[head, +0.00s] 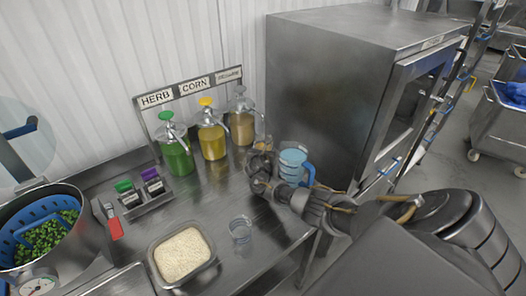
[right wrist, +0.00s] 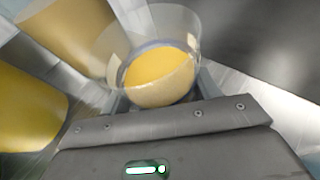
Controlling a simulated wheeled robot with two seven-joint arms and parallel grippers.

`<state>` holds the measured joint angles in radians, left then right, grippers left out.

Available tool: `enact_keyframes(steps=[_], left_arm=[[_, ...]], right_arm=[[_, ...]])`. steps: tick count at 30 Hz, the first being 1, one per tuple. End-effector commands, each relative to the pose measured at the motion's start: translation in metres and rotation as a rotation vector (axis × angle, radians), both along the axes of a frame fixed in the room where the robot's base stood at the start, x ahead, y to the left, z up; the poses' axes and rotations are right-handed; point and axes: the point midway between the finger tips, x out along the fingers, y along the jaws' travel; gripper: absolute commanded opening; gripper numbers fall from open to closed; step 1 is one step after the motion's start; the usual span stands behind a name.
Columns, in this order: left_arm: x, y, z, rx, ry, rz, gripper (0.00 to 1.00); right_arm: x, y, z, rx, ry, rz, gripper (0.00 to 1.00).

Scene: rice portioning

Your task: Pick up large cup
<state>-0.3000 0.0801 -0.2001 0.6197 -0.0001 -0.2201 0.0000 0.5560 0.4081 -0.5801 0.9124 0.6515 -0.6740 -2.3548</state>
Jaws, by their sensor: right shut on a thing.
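A large clear cup (right wrist: 158,82) with yellow contents in its lower part fills the middle of the right wrist view. My right gripper (head: 260,162) is shut on this cup. In the head view the gripper is beside the foot of the brown dispenser (head: 242,124), and the cup there is mostly hidden by the gripper and too small to make out well. Whether the cup touches the table cannot be told. My left gripper is not in view.
A blue-handled jug (head: 293,158) stands close to my right gripper. Green (head: 177,155) and yellow (head: 212,142) dispensers stand left of it. A small clear cup (head: 240,230) and a rice tray (head: 213,262) are at the front. A steel cabinet (head: 320,80) stands behind.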

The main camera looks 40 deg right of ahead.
Motion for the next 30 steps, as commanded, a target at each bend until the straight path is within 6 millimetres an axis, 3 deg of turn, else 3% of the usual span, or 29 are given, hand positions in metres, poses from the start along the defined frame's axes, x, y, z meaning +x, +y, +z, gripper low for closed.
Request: enact_keyframes(steps=[11, 29, 30], left_arm=[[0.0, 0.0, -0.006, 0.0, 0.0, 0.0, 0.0], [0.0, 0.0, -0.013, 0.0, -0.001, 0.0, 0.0], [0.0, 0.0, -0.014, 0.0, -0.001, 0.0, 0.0]], right_arm=[[0.001, 0.004, 0.009, -0.001, -0.002, 0.0, 0.33], [0.001, 0.003, 0.072, -0.002, -0.004, 0.0, 0.33], [0.001, 0.01, 0.07, 0.0, -0.001, 0.002, 0.33]])
